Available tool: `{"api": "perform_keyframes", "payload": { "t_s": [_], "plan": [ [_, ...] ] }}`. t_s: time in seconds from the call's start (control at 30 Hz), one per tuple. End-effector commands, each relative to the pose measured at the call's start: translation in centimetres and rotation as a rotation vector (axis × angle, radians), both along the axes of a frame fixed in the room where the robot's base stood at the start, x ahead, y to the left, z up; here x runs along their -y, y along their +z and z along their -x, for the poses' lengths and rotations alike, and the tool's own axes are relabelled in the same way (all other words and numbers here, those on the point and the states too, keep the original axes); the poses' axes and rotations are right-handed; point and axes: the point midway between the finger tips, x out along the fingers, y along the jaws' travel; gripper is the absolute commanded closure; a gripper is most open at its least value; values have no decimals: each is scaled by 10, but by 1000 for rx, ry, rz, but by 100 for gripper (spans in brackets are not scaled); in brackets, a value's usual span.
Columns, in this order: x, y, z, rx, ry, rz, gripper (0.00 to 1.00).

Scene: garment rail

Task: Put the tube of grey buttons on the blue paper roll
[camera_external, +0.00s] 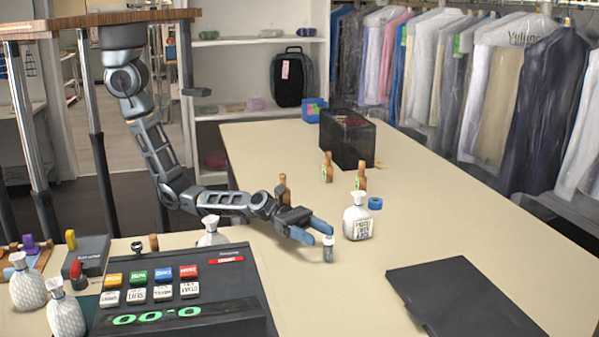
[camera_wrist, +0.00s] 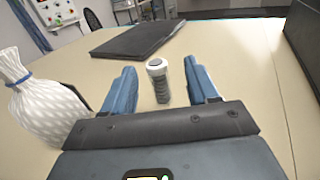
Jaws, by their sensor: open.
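The tube of grey buttons (camera_external: 328,249) stands upright on the table, a small grey cylinder with a pale cap. In the wrist view the tube (camera_wrist: 159,84) is between the blue fingers of my gripper (camera_wrist: 160,68), with gaps on both sides. My gripper (camera_external: 319,236) is open and low over the table, its fingertips beside the tube in the external view. The blue paper roll (camera_external: 375,203) lies on the table further back and to the right, behind a white bag. I do not see the roll in the wrist view.
The white tied bag (camera_external: 358,222) stands between the tube and the roll. Brown bottles (camera_external: 327,168) and a dark clear box (camera_external: 347,138) are further back. A black flat folder (camera_external: 465,299) lies at the front right. A button console (camera_external: 180,290) is at the front left.

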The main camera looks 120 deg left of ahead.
Motion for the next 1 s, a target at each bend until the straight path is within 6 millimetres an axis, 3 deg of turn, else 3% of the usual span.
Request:
{"api": "perform_keyframes", "payload": {
  "t_s": [0.1, 0.33, 0.83, 1.0],
  "plan": [
    [-2, -3, 17, 0, 2, 1, 41],
    [-7, -2, 36, 1, 2, 0, 40],
    [-8, -1, 38, 2, 1, 0, 40],
    [-1, 13, 37, 57, 0, 7, 40]
  ]
}}
